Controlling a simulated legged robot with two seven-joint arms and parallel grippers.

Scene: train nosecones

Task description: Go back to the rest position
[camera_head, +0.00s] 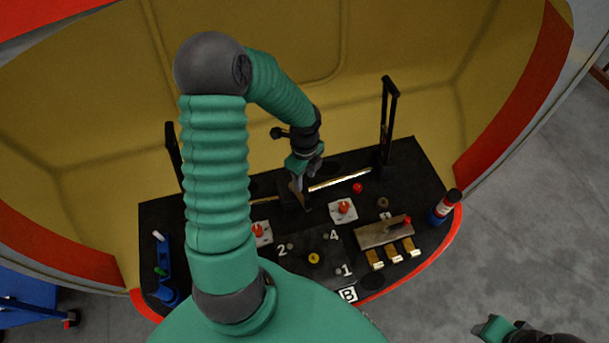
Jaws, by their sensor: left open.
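My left arm reaches forward over the black board (420,165) inside the yellow nosecone. My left gripper (301,183) is open and points down near the middle of the board's back part, close to a dark upright part there. I cannot tell if it touches that part. I see nothing held between its fingers. My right gripper (492,328) is partly in view at the bottom right, over the grey floor and outside the nosecone. Its fingers are too small and cut off to read.
Two black upright handles (388,115) rise from the board. The grey floor (530,220) at right is clear.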

